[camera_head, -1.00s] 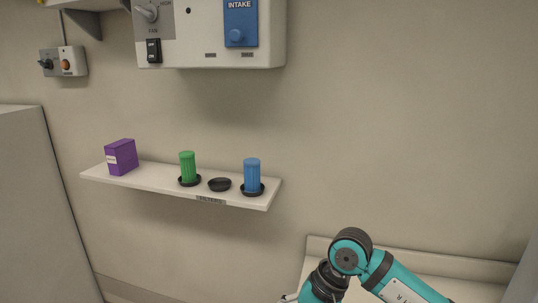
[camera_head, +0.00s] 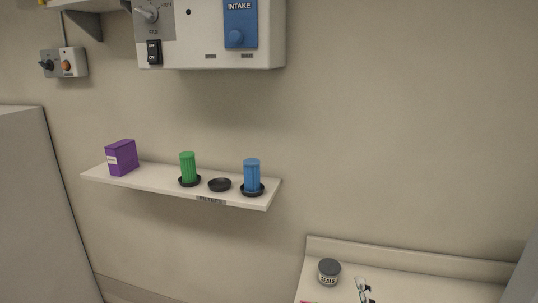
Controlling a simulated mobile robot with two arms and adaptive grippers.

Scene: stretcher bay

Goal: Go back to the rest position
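Neither of my grippers shows in the head view, and no part of my arms is visible. A white wall shelf (camera_head: 150,182) carries a green ribbed cylinder (camera_head: 187,167) and a blue ribbed cylinder (camera_head: 252,174), each upright on a black dish. An empty black dish (camera_head: 220,185) lies between them. A purple box (camera_head: 122,157) stands at the shelf's left end.
A white wall unit (camera_head: 205,50) with a blue intake panel (camera_head: 240,22) hangs above the shelf. A small switch box (camera_head: 64,63) is at upper left. A counter (camera_head: 400,284) at lower right holds a grey-lidded jar (camera_head: 329,272) and a metallic tool (camera_head: 364,290).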

